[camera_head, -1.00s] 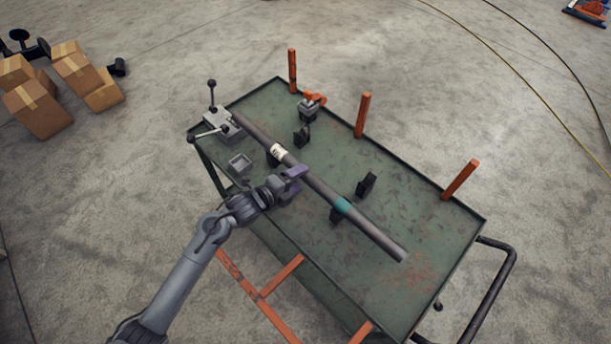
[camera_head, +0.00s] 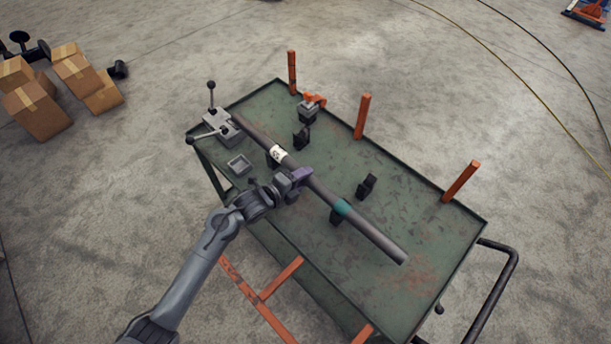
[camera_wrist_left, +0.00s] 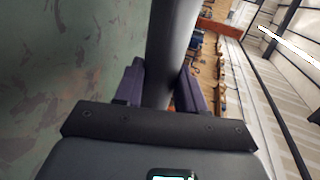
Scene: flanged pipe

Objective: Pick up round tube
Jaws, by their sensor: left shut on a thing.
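The round tube (camera_head: 325,192) is a long dark grey pipe with a white label and a teal band. It lies diagonally over the green cart top, from the clamp at upper left to the lower right. My left gripper (camera_head: 301,176) is shut on the tube near its middle, just right of the white label. In the left wrist view the tube (camera_wrist_left: 168,50) runs between the two purple fingers (camera_wrist_left: 163,88). The gripper hides a short stretch of the tube. My right gripper is not in view.
The green cart top (camera_head: 420,215) has orange posts (camera_head: 362,115) along its far side. A grey clamp with levers (camera_head: 220,124), a small square tray (camera_head: 239,164) and black supports (camera_head: 366,186) stand on it. Cardboard boxes (camera_head: 38,108) lie on the floor at left.

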